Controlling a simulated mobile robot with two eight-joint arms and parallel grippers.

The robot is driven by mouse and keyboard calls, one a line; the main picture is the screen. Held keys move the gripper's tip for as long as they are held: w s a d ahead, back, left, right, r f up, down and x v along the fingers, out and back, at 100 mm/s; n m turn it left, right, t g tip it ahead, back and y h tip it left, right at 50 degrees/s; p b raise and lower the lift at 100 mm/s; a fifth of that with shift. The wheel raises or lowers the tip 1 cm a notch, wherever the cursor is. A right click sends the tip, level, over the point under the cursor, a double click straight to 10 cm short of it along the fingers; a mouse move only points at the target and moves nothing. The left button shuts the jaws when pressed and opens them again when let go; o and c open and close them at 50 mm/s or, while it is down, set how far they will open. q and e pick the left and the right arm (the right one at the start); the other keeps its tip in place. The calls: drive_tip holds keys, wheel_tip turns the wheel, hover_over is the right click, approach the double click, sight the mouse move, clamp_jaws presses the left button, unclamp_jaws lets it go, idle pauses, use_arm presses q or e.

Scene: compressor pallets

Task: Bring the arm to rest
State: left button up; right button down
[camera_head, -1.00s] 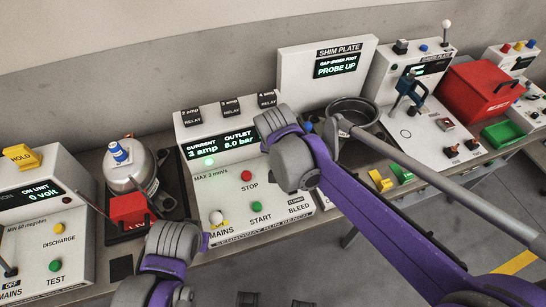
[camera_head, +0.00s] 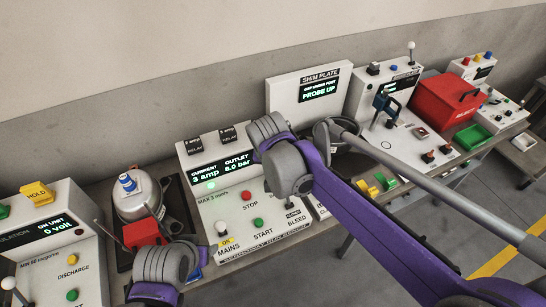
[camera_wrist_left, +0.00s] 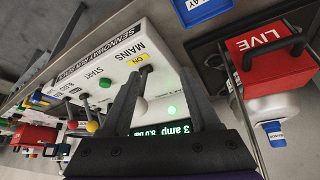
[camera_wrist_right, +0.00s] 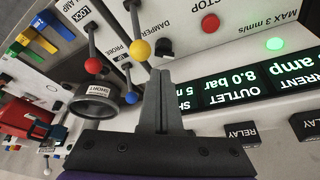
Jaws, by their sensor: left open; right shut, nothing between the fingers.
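My left arm shows at the lower left of the head view; its fingers are hidden there behind the wrist. In the left wrist view my left gripper (camera_wrist_left: 165,78) is open, fingers spread and pointing at the white compressor console (camera_wrist_left: 115,45). The MAINS lever (camera_wrist_left: 141,98) appears between the fingers; I cannot tell whether they touch it. My right arm reaches in from the right in the head view, its gripper hidden behind the wrist. In the right wrist view my right gripper (camera_wrist_right: 161,75) is shut and empty, pointing at the console's lower right and its levers.
The console (camera_head: 262,205) reads 3 amp and 8.0 bar, with its green lamp lit. A red LIVE box (camera_head: 143,233) and a silver compressor (camera_head: 135,203) stand left of it. The shim plate panel (camera_head: 310,93) reads PROBE UP. A red case (camera_head: 447,98) stands farther right.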

drive_tip(key=shift+d, duration=0.2)
drive_tip(key=s+d+f, duration=0.2)
drive_tip(key=s+d, duration=0.7)
drive_tip(key=s, duration=0.1)
drive_tip(key=s+d+f+n+t, duration=0.1)
drive_tip(key=s+d+f, duration=0.2)
drive_tip(key=s+d, duration=0.6)
drive_tip(key=shift+s+f+y, duration=0.15)
drive_tip(key=shift+s+y, duration=0.15)
drive_tip(key=shift+s, duration=0.4)
